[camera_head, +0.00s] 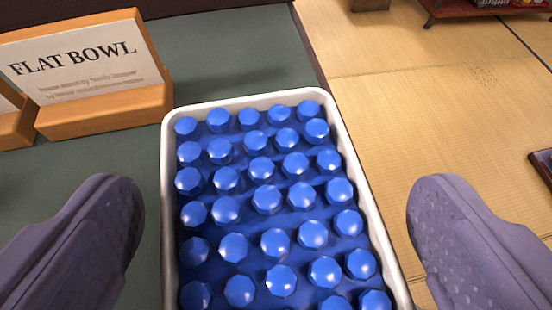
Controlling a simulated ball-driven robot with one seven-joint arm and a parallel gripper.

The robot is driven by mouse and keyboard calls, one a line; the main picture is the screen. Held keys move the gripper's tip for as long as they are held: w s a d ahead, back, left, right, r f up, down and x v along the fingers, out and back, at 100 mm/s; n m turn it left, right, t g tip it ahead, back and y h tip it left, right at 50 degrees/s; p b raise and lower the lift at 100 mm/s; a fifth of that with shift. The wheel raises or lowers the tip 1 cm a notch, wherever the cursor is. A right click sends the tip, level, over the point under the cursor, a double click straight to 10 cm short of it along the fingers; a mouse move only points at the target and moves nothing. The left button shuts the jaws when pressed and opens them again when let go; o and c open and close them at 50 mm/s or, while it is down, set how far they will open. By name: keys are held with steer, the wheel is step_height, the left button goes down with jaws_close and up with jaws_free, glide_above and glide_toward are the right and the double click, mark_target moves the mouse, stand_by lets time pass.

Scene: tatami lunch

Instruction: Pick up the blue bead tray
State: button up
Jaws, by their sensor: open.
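The blue bead tray (168,200) is a white-rimmed rectangular tray filled with blue faceted beads in rows. It fills the middle of the view and its near end is cut off by the bottom edge. It rests on a dark green surface, close to that surface's right edge. My gripper (274,225) is open, with one purple-grey finger on each side of the tray. Nothing is held.
A wooden sign holder (105,112) with a "FLAT BOWL" card stands left of the tray on the green surface (235,55). Part of another wooden holder (14,125) shows at the far left. Tatami flooring (420,90) lies right, with a dark red low table (480,8) at the top right.

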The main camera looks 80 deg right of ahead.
steer(key=c, duration=1.1)
steer(key=shift+r, duration=0.1)
